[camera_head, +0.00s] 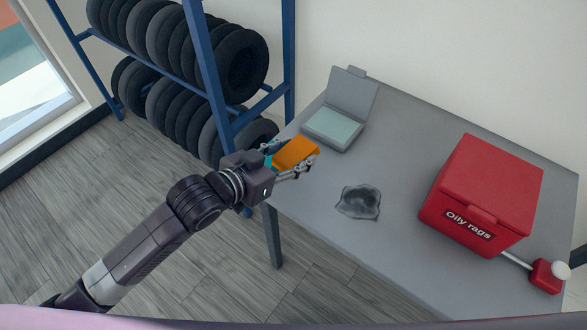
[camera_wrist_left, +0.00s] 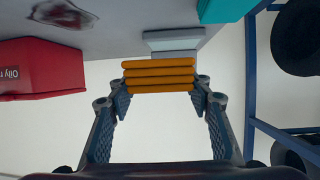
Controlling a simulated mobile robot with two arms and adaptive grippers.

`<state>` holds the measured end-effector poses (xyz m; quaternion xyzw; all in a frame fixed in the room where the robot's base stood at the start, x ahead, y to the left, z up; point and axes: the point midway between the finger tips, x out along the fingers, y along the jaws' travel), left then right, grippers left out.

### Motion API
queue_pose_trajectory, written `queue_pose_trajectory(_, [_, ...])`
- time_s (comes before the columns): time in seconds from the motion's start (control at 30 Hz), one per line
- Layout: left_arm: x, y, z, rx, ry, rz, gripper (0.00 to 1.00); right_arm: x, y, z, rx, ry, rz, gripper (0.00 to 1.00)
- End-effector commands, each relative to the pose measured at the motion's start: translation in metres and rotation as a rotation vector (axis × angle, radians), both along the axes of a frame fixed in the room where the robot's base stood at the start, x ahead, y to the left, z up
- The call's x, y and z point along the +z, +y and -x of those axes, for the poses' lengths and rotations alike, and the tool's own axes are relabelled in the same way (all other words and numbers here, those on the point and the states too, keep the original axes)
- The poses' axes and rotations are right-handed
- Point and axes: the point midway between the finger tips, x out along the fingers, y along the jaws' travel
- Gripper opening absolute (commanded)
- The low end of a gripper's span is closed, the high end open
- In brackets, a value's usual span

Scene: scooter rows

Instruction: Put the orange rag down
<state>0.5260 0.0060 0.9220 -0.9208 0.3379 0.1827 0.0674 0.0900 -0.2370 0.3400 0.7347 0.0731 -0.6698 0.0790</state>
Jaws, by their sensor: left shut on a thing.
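The orange rag (camera_head: 296,153) is a folded stack, also seen in the left wrist view (camera_wrist_left: 159,76). My left gripper (camera_head: 299,165) is shut on it, with a finger on each side, near the table's left edge. In the head view the rag appears over that edge; its exact height above the grey table (camera_head: 400,135) is hard to tell. The gripper hides part of the rag. My right gripper is not in view.
A red bin (camera_head: 452,205) labelled "Oily rags" stands at the table's right, with a red-and-white pedal (camera_head: 546,276). An open grey case (camera_head: 335,126) stands behind. A blue tyre rack (camera_head: 208,70) is left. Bare table surrounds the patch.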

Motion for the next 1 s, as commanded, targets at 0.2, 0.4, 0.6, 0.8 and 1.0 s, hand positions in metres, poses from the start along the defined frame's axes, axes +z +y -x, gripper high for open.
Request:
queue_pose_trajectory(0.2, [0.063, -0.001, -0.001, -0.001, -0.006, 0.002, 0.26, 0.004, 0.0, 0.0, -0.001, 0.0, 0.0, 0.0])
queue_pose_trajectory(0.4, [0.094, -0.001, -0.001, 0.0, -0.003, 0.001, 0.26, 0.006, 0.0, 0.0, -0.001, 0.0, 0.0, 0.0])
queue_pose_trajectory(0.6, [0.104, 0.0, 0.0, -0.001, 0.001, 0.001, 0.26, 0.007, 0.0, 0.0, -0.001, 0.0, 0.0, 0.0])
queue_pose_trajectory(0.8, [0.092, 0.012, 0.004, -0.011, 0.007, -0.001, 0.26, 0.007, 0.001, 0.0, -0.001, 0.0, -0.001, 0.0])
queue_pose_trajectory(1.0, [0.062, 0.049, 0.022, -0.053, 0.012, -0.003, 0.26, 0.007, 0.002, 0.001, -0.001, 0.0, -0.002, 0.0])
